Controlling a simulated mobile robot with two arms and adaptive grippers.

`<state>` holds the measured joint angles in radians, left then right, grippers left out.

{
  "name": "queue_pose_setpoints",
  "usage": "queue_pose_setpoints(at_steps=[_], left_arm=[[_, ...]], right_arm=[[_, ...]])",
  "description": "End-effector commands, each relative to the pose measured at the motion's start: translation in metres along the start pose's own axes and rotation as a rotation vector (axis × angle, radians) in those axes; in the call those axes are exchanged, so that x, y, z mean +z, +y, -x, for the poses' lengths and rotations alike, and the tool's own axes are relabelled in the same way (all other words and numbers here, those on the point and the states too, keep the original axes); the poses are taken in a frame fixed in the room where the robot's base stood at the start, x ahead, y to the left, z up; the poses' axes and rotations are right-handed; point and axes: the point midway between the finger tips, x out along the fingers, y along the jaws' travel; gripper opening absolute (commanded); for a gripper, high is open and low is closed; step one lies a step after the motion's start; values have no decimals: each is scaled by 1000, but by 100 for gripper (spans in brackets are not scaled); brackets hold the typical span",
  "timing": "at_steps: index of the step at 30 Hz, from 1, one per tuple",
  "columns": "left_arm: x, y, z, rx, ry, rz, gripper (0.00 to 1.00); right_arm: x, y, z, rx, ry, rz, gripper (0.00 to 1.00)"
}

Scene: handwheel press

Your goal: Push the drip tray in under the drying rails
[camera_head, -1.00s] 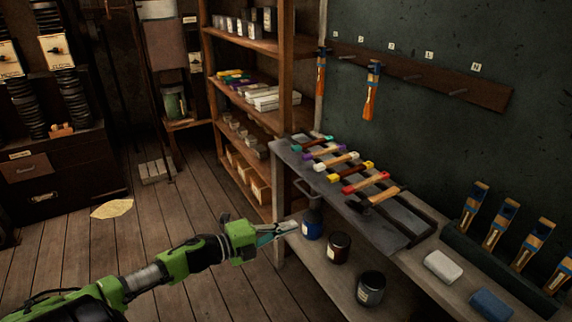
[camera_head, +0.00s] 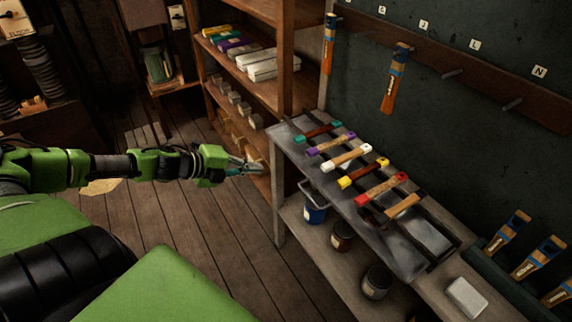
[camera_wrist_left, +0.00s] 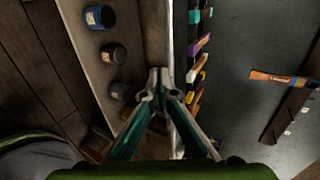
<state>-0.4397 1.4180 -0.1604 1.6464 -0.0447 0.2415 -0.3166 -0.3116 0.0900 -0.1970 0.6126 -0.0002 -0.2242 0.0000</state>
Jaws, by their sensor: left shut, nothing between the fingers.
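The grey metal drip tray (camera_head: 384,236) lies along the top of the bench. Its front edge shows on the open left side of the dark drying rails (camera_head: 436,232). Several colour-ended tools, among them a red-ended one (camera_head: 382,188) and a white-ended one (camera_head: 346,157), lie across the rails and hide part of the tray. My left gripper (camera_head: 258,168) is shut and empty, just left of the bench's far end and apart from the tray. In the left wrist view its fingertips (camera_wrist_left: 158,84) meet, with the bench edge behind them. My right gripper is out of view.
A blue pot (camera_head: 315,212) and two dark jars, one at the near end (camera_head: 376,281), stand on the bench's lower shelf (camera_head: 340,270). A wooden shelf unit (camera_head: 291,60) stands behind my left gripper.

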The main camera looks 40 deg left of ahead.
Motion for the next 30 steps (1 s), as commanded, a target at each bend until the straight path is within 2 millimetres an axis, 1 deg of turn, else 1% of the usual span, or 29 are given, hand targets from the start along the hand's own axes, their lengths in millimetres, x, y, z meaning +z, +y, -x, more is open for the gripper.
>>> queue_pose_setpoints(at_steps=[1, 2, 5, 8, 12, 15, 18, 23, 30], left_arm=[[1, 4, -8, -3, 0, -4, 0], [1, 3, -11, -4, -1, -4, 0], [1, 0, -14, -4, -2, -1, 0], [1, 0, -18, -4, -2, -1, 0], [1, 0, -25, -4, -2, -1, 0], [1, 0, -30, -5, -2, -2, 0], [1, 0, -34, -4, -2, -3, 0], [2, -2, -41, -6, -5, 3, 0], [1, -3, -56, -5, -3, 0, 0]], right_arm=[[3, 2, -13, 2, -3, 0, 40], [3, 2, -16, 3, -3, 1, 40], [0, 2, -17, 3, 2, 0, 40], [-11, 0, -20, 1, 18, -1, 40], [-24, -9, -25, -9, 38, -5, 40], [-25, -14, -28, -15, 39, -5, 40], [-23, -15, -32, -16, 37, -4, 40], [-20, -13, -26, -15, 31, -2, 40], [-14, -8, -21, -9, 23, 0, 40]])
